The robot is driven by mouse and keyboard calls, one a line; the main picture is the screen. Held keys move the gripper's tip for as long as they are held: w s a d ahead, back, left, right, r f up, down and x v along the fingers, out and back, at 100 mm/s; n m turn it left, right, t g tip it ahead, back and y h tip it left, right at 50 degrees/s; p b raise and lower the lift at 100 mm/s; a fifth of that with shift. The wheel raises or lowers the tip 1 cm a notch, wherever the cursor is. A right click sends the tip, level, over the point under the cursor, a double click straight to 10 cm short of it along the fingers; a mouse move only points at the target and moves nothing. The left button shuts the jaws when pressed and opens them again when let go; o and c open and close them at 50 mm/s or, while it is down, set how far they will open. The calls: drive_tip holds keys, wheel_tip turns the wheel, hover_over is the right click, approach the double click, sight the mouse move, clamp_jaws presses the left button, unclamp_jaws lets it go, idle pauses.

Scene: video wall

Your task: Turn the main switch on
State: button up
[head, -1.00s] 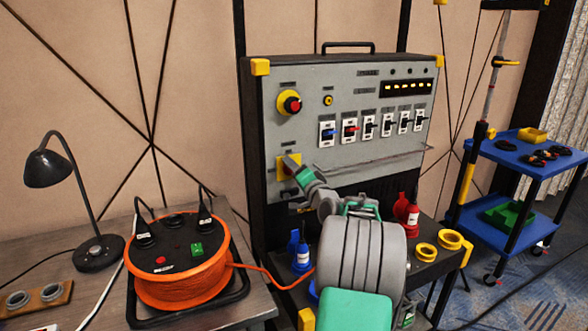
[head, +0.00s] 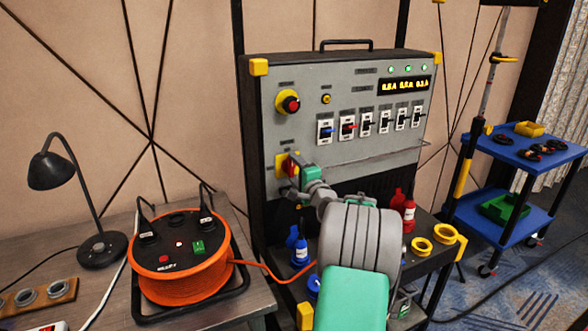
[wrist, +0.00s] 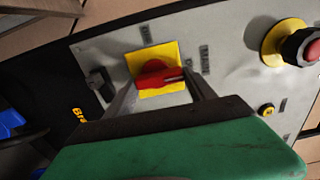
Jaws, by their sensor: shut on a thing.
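The main switch is a red rotary knob (wrist: 158,75) on a yellow square plate (wrist: 166,52), at the lower left of the grey panel. In the head view the knob (head: 290,167) is partly covered by my gripper (head: 296,170). In the wrist view the fingers of my gripper (wrist: 160,88) stand on both sides of the knob and are shut on it. The panel's display (head: 405,86) shows lit yellow digits, and green lamps (head: 405,69) above it are lit.
A red emergency button on a yellow base (head: 288,102) sits above the switch. A row of breakers (head: 368,122) is to the right. An orange cable reel (head: 182,265) and a black lamp (head: 80,200) stand on the left table. A blue cart (head: 520,150) stands at right.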

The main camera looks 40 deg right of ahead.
drive_tip(key=o, duration=1.4)
drive_tip(key=v, duration=0.7)
drive_tip(key=shift+s+a+b, duration=0.15)
drive_tip(key=shift+s+b, duration=0.2)
drive_tip(key=shift+s, duration=0.05)
